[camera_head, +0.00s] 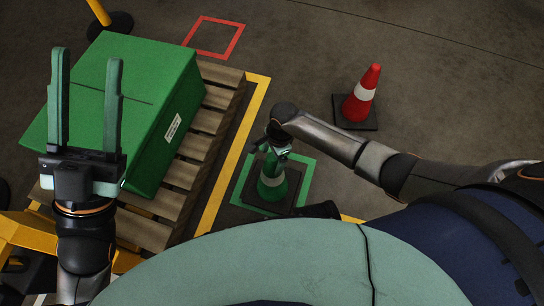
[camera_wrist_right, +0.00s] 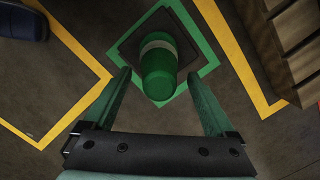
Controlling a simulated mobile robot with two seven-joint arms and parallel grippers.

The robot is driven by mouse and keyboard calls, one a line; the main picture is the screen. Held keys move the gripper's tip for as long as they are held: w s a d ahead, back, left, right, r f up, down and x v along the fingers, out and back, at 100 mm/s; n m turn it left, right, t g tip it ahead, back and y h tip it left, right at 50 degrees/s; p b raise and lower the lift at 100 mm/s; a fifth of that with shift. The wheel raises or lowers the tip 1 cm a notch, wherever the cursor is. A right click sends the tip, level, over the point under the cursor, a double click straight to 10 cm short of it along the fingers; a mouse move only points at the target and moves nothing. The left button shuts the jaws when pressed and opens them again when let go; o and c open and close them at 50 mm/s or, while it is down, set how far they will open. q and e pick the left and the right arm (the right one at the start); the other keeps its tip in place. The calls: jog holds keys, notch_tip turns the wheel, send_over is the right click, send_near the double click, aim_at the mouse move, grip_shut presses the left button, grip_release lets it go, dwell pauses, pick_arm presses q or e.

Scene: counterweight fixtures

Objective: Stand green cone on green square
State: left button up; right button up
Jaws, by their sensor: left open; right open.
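The green cone (camera_head: 271,187) with a pale band stands upright on its dark base inside the green square outline (camera_head: 308,172) on the floor. In the right wrist view the cone (camera_wrist_right: 159,75) and its base lie within the green square (camera_wrist_right: 209,66). My right gripper (camera_head: 275,146) is above the cone, partly hiding its top. In the right wrist view its open fingers (camera_wrist_right: 159,76) are on either side of the cone's top, with gaps between. My left gripper (camera_head: 87,75) is open and empty, held up in front of the green crate.
A green crate (camera_head: 160,85) sits on a wooden pallet (camera_head: 208,122) at left, beside a yellow floor line (camera_head: 238,150). A red cone (camera_head: 361,95) stands to the right. A red square outline (camera_head: 232,48) is on the floor at the back. Floor behind the red cone is clear.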

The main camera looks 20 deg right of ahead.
jog(key=r+p, duration=0.2)
jog(key=r, duration=0.1)
jog(key=d+r+p, duration=0.1)
jog(key=r+p, duration=0.1)
jog(key=r, duration=0.2)
jog(key=r+p, duration=0.2)
jog(key=r, duration=0.1)
jog(key=shift+w+d+r, duration=0.15)
jog(key=shift+d, duration=0.1)
jog(key=w+a+r+n+t+y, duration=0.25)
jog(key=r+n+t, duration=0.3)
jog(key=r, duration=0.45)
jog(key=w+a+r+n+t+y, duration=0.25)
jog(key=w+r+n+t, duration=0.2)
jog(key=r+t, duration=0.35)
jog(key=s+d+r+n+t+y, duration=0.2)
jog(key=s+r+n, duration=0.3)
jog(key=r, duration=0.5)
jog(key=s+d+r+n+t+y, duration=0.1)
jog(key=s+r+n+t+y, duration=0.2)
jog(key=r+n, duration=0.4)
jog(key=s+d+r+n+t+y, duration=0.2)
jog(key=s+r+n, duration=0.4)
jog(key=r, duration=0.9)
jog(key=shift+s+d+t+y, duration=0.3)
jog(key=shift+s+t+y, duration=0.5)
jog(key=shift+s+t, duration=0.2)
jog(key=shift+d, duration=0.1)
